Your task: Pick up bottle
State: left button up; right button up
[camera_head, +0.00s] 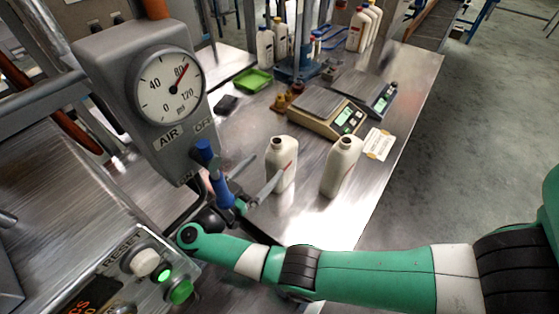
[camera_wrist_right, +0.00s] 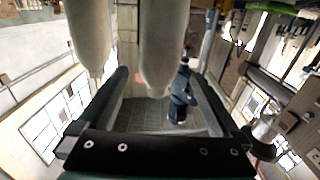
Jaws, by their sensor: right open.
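Two white open-necked bottles stand upright on the metal table (camera_head: 320,228): a left bottle (camera_head: 282,160) and a right bottle (camera_head: 342,166). My right gripper (camera_head: 263,171) is open and empty, just left of the left bottle. One grey finger overlaps that bottle's left edge in the head view; I cannot tell whether they touch. In the right wrist view, the bottles show upside down beyond the open fingers (camera_wrist_right: 160,90). One bottle (camera_wrist_right: 160,45) lies between the finger lines; the other (camera_wrist_right: 88,38) is toward the left finger. My left gripper is not in view.
A pressure gauge (camera_head: 167,85) with a blue valve handle (camera_head: 206,155) stands close to the gripper. A button panel (camera_head: 160,275) is below. Scales (camera_head: 325,110), a green tray (camera_head: 252,81) and several other bottles (camera_head: 357,28) stand farther back. The table's front right is clear.

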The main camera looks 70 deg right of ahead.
aim_at(270, 161)
jog(key=x, duration=0.3)
jog(key=shift+d, duration=0.15)
jog(key=b+x, duration=0.1)
jog(key=x, duration=0.4)
jog(key=shift+s+d+r, duration=0.15)
jog(key=shift+s+d, duration=0.05)
jog(key=shift+d, duration=0.1)
jog(key=shift+a, duration=0.1)
grip_shut()
